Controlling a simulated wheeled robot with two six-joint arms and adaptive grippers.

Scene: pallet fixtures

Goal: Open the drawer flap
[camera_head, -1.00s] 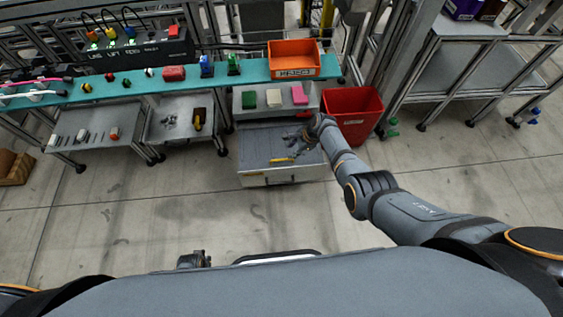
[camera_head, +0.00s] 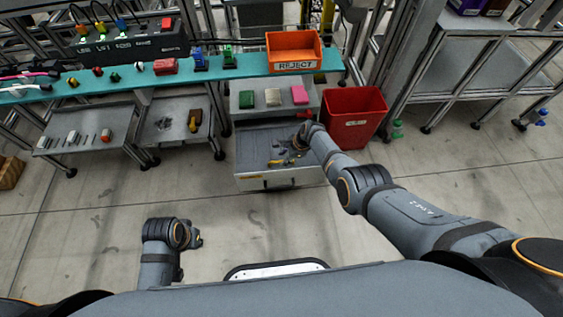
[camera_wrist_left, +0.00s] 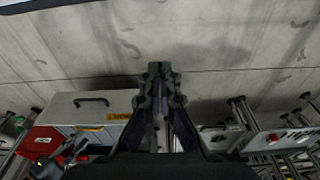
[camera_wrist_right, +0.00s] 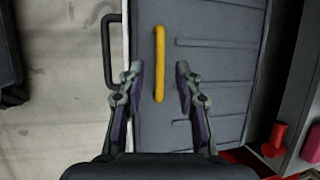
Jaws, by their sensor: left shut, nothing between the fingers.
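The drawer (camera_head: 250,150) stands pulled out below the bench, with its black front handle (camera_wrist_right: 108,50) and pale front. It also shows in the left wrist view (camera_wrist_left: 62,106). Inside it is a grey ribbed panel (camera_wrist_right: 215,68) with a yellow bar (camera_wrist_right: 159,35) on it. I take the panel to be the flap. My right gripper (camera_wrist_right: 159,70) is open over the panel, its fingers on either side of the yellow bar's near half. Contact cannot be told. In the head view the right gripper (camera_head: 290,157) is small and partly hidden. My left gripper (camera_wrist_left: 160,70) is shut and empty, over bare floor.
A red bin (camera_head: 352,115) stands right of the drawer. Above the drawer is a shelf with green, white and pink blocks, and an orange reject tray (camera_head: 293,52) on the teal bench. Lower shelves with small parts are at the left. The floor in front is clear.

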